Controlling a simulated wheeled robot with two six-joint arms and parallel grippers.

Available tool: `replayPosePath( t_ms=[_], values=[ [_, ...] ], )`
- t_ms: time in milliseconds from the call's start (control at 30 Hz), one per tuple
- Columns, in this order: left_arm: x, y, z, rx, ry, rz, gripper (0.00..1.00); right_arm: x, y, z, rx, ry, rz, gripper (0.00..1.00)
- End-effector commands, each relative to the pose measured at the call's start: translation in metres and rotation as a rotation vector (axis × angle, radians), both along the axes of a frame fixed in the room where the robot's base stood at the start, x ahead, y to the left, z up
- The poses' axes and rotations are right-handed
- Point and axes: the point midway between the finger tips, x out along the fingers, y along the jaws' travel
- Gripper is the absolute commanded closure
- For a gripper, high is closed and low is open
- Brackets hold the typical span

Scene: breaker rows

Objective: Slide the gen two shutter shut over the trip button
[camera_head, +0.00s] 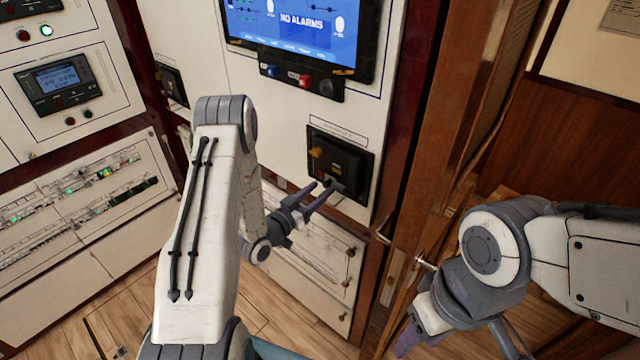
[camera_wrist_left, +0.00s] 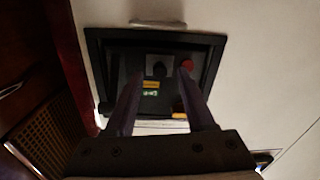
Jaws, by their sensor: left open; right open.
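A black breaker unit (camera_head: 350,158) is set in the white cabinet front in the head view. I cannot tell which part is the shutter. My left gripper (camera_head: 322,189) is open and empty at the unit's lower edge; its fingers reach toward the face in the wrist view (camera_wrist_left: 162,95). Contact cannot be told. My right gripper (camera_head: 458,345) is open and empty, low at right, away from the unit.
Above the unit is a blue screen (camera_head: 300,25) with a button strip (camera_head: 302,82) below it. A wooden door post (camera_head: 440,120) stands right of the cabinet. A lower white panel (camera_head: 310,260) lies under the unit.

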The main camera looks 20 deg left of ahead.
Motion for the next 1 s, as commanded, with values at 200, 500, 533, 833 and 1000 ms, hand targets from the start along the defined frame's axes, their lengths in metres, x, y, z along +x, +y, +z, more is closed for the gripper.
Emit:
replayPosePath(
  t_ms=[200, 500, 533, 833, 1000],
  values=[
    [0.0113, -0.004, 0.0, 0.0, 0.001, 0.0, 0.46, 0.0, 0.0001, 0.0047, 0.0, 0.0, 0.0, 0.5],
    [0.0112, -0.0036, -0.0004, 0.0, 0.001, 0.001, 0.76, 0.0001, 0.0, 0.0043, 0.0, 0.0, 0.0, 0.5],
    [0.0112, -0.0036, -0.0003, 0.0, 0.001, 0.001, 0.88, 0.0001, 0.0, 0.0043, 0.0, 0.0, 0.0, 0.5],
    [0.011, -0.0034, -0.0002, 0.0, 0.0, 0.001, 1.0, 0.0, 0.0, 0.0043, 0.0, 0.0, 0.0, 0.5],
    [0.011, -0.0033, -0.0002, 0.0, 0.0, 0.001, 1.0, 0.0, 0.0, 0.0044, 0.0, 0.0, 0.0, 0.5]
  ],
)
